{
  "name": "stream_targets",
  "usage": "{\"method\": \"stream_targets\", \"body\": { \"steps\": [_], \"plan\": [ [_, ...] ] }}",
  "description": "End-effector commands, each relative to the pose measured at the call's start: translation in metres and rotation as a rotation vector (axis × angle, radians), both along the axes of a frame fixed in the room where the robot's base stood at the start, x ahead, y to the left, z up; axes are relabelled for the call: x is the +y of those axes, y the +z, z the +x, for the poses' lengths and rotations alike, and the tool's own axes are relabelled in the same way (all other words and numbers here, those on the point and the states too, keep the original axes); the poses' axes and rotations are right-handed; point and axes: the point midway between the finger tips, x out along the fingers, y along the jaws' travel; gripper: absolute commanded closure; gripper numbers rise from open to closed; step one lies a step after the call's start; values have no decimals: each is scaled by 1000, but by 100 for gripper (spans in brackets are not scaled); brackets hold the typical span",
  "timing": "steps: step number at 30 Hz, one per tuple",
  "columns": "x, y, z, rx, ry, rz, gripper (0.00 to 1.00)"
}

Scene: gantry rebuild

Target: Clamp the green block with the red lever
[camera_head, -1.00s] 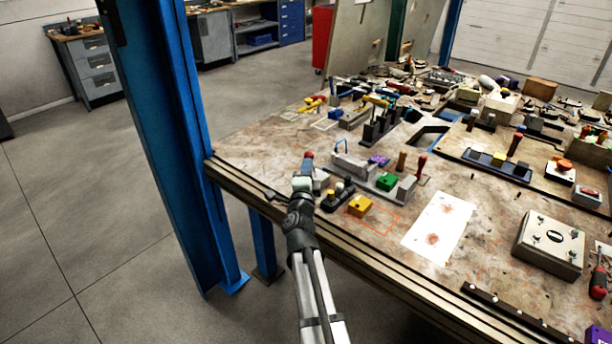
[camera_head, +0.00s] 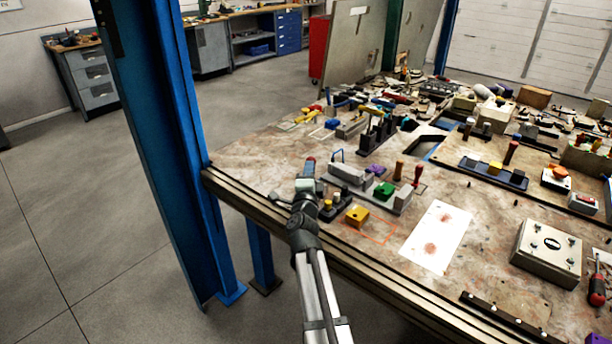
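The green block (camera_head: 384,189) sits on a long grey clamp-like fixture (camera_head: 350,172) near the table's front left edge. A red upright handle (camera_head: 419,171), which looks like the red lever, stands at the fixture's right end, apart from the green block. My gripper (camera_head: 306,182) is at the table's front left edge, left of the fixture and clear of the green block. A red tip (camera_head: 310,160) shows at its far end; I cannot tell if it is part of the gripper or a thing behind it. The fingers are too small and hidden to read.
A black base with pale knobs (camera_head: 335,204) stands close to my gripper. A brown handle (camera_head: 399,170) stands by the red one. A white sheet (camera_head: 437,236) lies flat at right. A blue post (camera_head: 180,150) rises at left.

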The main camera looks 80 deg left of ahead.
Motion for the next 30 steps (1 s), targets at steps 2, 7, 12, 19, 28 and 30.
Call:
{"method": "stream_targets", "body": {
  "steps": [2,7,12,19,28,30],
  "plan": [
    [7,4,5,0,0,1,100],
    [18,9,16,1,-1,1,100],
    [28,12,27,0,0,0,100],
    [37,13,36,0,0,1,100],
    [39,13,39,1,0,1,100],
    [39,13,39,1,0,1,100]
  ]
}}
